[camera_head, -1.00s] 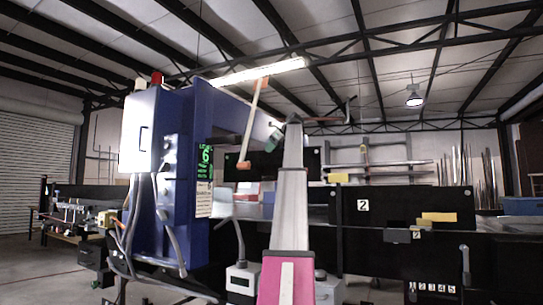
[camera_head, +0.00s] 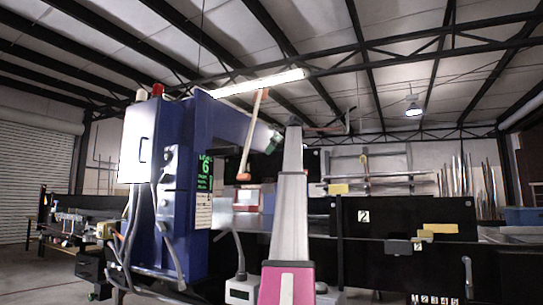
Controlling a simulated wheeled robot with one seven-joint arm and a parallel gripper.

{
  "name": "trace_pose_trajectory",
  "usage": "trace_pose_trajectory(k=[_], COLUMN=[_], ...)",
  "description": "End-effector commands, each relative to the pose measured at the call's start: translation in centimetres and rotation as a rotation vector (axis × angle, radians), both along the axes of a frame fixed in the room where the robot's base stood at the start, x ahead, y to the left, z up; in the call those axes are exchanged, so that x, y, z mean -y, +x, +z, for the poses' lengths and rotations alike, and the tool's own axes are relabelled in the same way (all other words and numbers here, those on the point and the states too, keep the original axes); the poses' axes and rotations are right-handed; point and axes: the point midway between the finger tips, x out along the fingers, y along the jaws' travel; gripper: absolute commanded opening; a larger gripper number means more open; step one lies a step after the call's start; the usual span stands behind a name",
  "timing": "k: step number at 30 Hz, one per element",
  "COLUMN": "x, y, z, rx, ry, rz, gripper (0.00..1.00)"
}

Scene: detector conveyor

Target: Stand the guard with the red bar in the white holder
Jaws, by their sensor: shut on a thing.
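My arm rises in the middle of the view, and its upper end hides most of what is behind it. A small dark green part of my gripper (camera_head: 274,143) shows just left of the arm's top; the fingertips are too small and hidden to make out. A tilted pale orange bar with a red lower end, which looks like the guard (camera_head: 252,135), shows in the air left of the gripper, in front of the blue machine's arch. The grip point is hidden. I cannot clearly pick out the white holder.
The blue detector machine (camera_head: 160,200) with its green display stands on the left. A white box (camera_head: 242,288) with a bent grey stalk is low beside my arm. A black conveyor side (camera_head: 400,215) with yellow blocks (camera_head: 440,231) runs along the right.

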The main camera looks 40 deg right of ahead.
Motion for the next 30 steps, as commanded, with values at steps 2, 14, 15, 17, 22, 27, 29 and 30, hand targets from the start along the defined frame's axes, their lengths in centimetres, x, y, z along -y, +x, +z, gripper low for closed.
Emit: trace_pose_trajectory(k=[2, 14, 15, 17, 22, 27, 29, 30], x=[0.0, 0.0, 0.0, 0.0, 0.0, 0.0, 0.0, 0.0], y=[0.1, 0.1, 0.0, 0.0, 0.0, 0.0, 0.0, 0.0], z=[0.6, 2.4, 2.5, 2.8, 3.2, 3.2, 3.2, 3.2], rx=[0.003, 0.004, 0.004, 0.004, 0.003, 0.003, 0.003, 0.003], ry=[0.0, 0.001, 0.001, 0.001, 0.0, 0.0, 0.0, 0.0], rz=[0.0, 0.0, 0.0, 0.0, 0.0, 0.0, 0.0, 0.0], gripper=[0.0, 0.0, 0.0, 0.0, 0.0, 0.0, 0.0, 0.0])
